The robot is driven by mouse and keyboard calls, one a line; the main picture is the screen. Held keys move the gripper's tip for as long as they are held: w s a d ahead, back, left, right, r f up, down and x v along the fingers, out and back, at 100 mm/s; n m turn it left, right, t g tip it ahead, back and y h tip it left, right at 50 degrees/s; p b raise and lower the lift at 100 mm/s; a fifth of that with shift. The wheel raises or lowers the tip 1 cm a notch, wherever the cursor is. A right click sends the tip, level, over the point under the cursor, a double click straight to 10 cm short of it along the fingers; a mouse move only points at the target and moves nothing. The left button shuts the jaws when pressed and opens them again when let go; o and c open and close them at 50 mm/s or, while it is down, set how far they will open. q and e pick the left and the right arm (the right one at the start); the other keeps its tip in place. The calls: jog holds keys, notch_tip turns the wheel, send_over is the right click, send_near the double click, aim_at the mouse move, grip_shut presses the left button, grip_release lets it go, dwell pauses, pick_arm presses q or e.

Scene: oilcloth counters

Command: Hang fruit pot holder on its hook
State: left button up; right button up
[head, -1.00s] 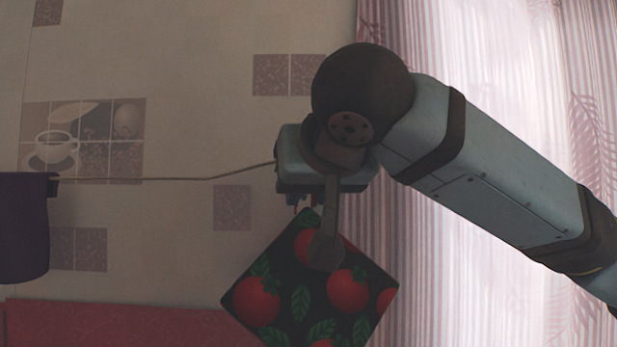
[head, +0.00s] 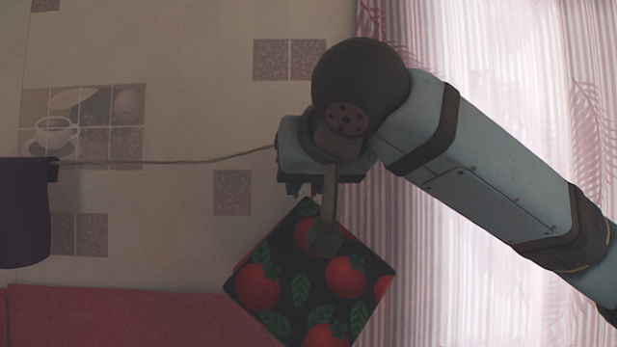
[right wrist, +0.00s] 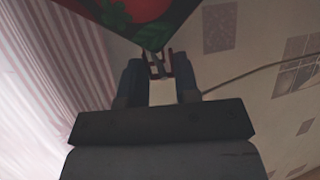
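The fruit pot holder (head: 298,288) is a dark square with red fruit and green leaves, set on its corner in the head view. A small red loop shows at its top corner. My right gripper (head: 308,190) is right above that corner, its fingers around or beside the loop. In the right wrist view the pot holder (right wrist: 140,12) reaches its corner to the fingertips of my right gripper (right wrist: 158,62), where thin pale and reddish bits show. Whether the fingers pinch the loop cannot be told. The hook cannot be made out. My left gripper is not in view.
A thin cord (head: 170,162) runs along the tiled wall from a dark purple thing (head: 24,215) at the left to behind my right gripper. A pink curtain (head: 500,60) hangs at the right. A red surface (head: 110,315) lies low at the left.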

jog(key=o, duration=0.5)
